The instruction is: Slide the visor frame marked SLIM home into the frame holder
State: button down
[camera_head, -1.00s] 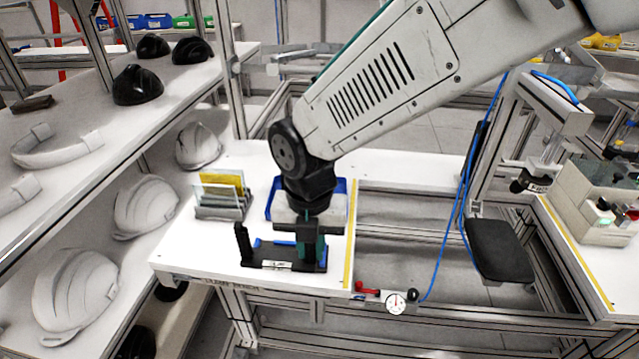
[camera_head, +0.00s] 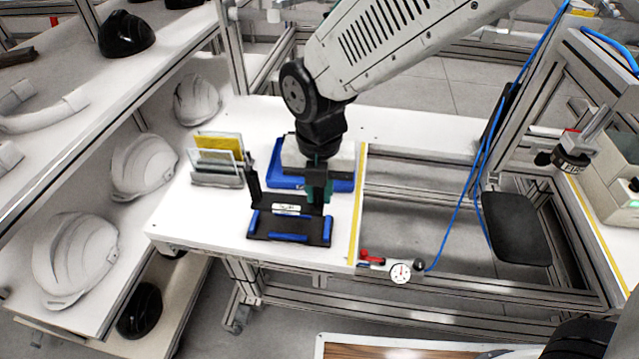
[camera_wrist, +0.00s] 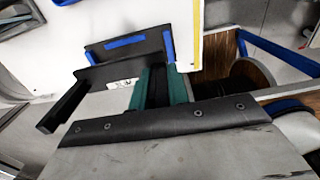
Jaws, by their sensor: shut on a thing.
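My gripper (camera_head: 318,192) has green fingers and is shut on the black visor frame (camera_head: 268,203), which has a pale label whose text is too small to read. One arm of the frame points up at its left end. The black frame holder (camera_head: 309,229), with blue strips along its edges, lies on the white bench. In the head view the frame appears over the holder's far part; I cannot tell whether they touch. In the wrist view, the frame (camera_wrist: 107,74) lies beside the green fingers (camera_wrist: 160,88), with the holder (camera_wrist: 128,56) beyond it. The fingers partly hide the frame.
A blue tray (camera_head: 281,181) sits just behind, partly under my arm. A rack of upright panels (camera_head: 217,165) stands to the left. A yellow strip (camera_head: 357,205) marks the bench's right edge, with a gauge (camera_head: 400,272) below. White helmet shells (camera_head: 75,258) fill the left shelf.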

aim_at(319, 205)
jog(key=shift+s+f, duration=0.1)
jog(key=shift+f, duration=2.25)
jog(key=shift+f, duration=1.15)
jog(key=c, duration=1.3)
grip_release()
jog(key=shift+o, duration=0.2)
notch_tip(319, 205, up, 8)
jog(key=shift+f, duration=0.2)
jog(key=shift+r, duration=0.1)
